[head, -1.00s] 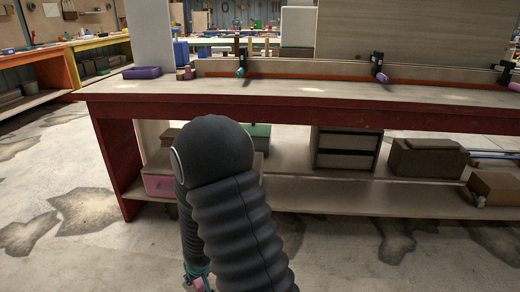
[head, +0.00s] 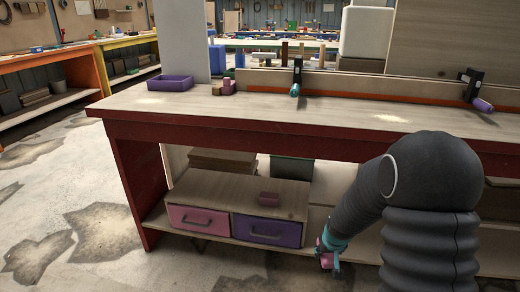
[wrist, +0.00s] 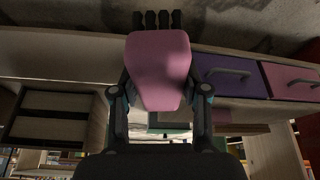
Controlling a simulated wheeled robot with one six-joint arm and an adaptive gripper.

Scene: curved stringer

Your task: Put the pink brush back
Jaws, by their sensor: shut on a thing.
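The pink brush (wrist: 158,70) is between the fingers of my gripper in the wrist view, its dark bristles pointing to the top of the picture. My gripper (wrist: 158,95) is shut on it. In the head view my gripper (head: 327,248) hangs low in front of the bench's lower shelf, right of the drawer unit, with the pink brush (head: 326,262) partly hidden under the teal fingers. The drawer unit has a pink drawer (head: 198,219) and a purple drawer (head: 267,230), both closed. Both drawers also show at the wrist view's right.
The red-edged workbench (head: 240,137) overhangs the shelf. On it are a purple tray (head: 163,88), small blocks (head: 228,87) and clamps (head: 296,76) along the stringer. Floor is clear at the left.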

